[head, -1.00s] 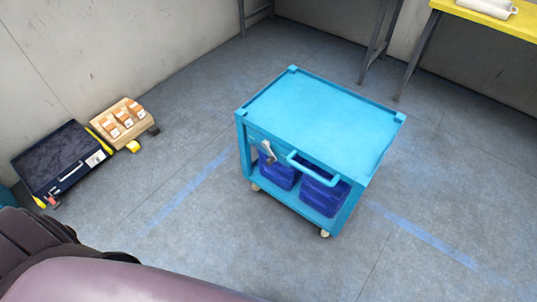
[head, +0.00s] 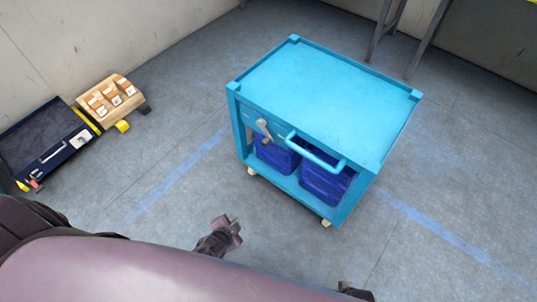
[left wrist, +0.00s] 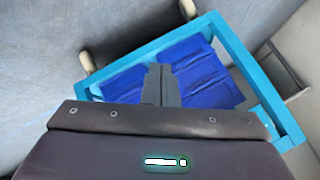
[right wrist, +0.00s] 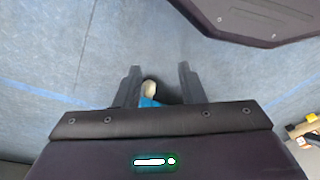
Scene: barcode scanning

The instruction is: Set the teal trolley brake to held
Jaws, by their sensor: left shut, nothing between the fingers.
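The teal trolley (head: 330,95) stands on the grey floor, right of the middle in the head view. A grey lever (head: 264,130) sits on its front at the upper left, beside the teal handle (head: 316,158), and slants down to the right. My left gripper (head: 228,233) is shut and empty, in front of the trolley and apart from the lever. In the left wrist view its closed fingers (left wrist: 160,85) overlap the trolley's blue bins (left wrist: 195,75). My right gripper (right wrist: 158,80) is open and empty in the right wrist view, with a pale caster (right wrist: 148,88) seen between its fingers.
Blue bins (head: 325,182) fill the trolley's lower shelf. A dark toolbox (head: 45,142) and a wooden tray (head: 111,99) lie by the left wall. Table legs (head: 428,40) stand behind the trolley. The floor between the toolbox and the trolley is clear, with blue lines.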

